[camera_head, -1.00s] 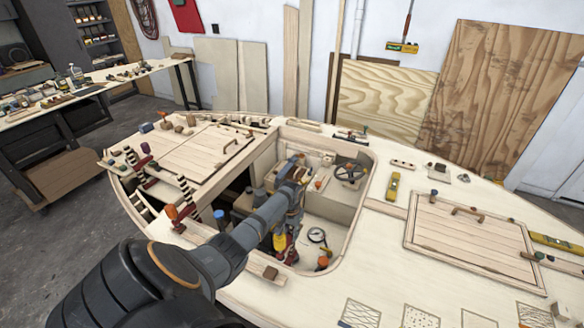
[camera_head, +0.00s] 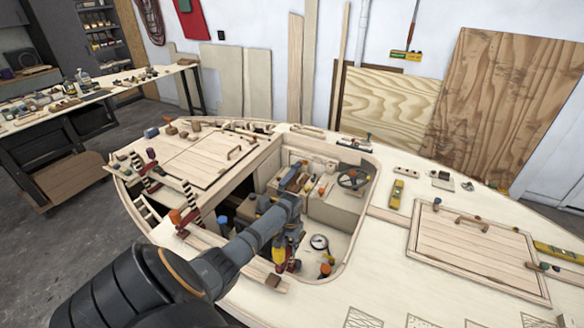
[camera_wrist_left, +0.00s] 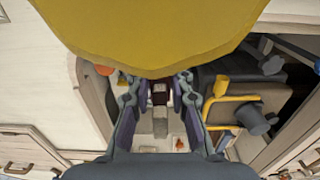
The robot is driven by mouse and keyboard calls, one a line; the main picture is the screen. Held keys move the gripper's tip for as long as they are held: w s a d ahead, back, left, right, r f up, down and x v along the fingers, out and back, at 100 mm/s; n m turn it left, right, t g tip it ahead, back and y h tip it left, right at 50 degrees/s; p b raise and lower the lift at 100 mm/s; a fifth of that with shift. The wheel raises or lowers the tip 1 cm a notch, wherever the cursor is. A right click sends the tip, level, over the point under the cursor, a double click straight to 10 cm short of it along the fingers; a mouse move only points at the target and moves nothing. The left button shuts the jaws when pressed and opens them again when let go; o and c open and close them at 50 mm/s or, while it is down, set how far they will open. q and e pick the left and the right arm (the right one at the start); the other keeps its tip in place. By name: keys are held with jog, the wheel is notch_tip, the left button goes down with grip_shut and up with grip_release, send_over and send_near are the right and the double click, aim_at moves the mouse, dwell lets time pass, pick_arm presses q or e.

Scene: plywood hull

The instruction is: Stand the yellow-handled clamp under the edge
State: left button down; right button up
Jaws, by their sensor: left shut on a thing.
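The yellow-handled clamp (camera_head: 279,251) is inside the open well of the hull, close to the well's front edge (camera_head: 318,283). Its yellow handle and a red part show below my left wrist in the head view. My left gripper (camera_head: 289,243) is shut on the clamp, with the arm reaching in from the lower left. In the left wrist view the yellow handle (camera_wrist_left: 150,38) fills the top, very close to the camera. A dark red and grey part (camera_wrist_left: 160,98) shows between my fingers. The clamp's lower end is hard to make out. My right gripper is out of view.
A round gauge (camera_head: 319,242) and an orange-topped item (camera_head: 325,269) are right of the clamp in the well. A steering wheel (camera_head: 353,179) stands behind. Red-and-black clamps (camera_head: 190,212) line the left hull edge. The hatch lid (camera_head: 470,245) is at right.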

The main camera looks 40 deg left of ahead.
pick_arm(q)
jog(key=shift+s+d, duration=0.25)
jog(key=shift+s, duration=0.45)
jog(key=shift+s+d, duration=0.2)
jog(key=shift+s, duration=0.45)
jog(key=c, duration=1.1)
grip_release()
notch_tip(320, 180, up, 12)
jog(key=shift+r, duration=0.1)
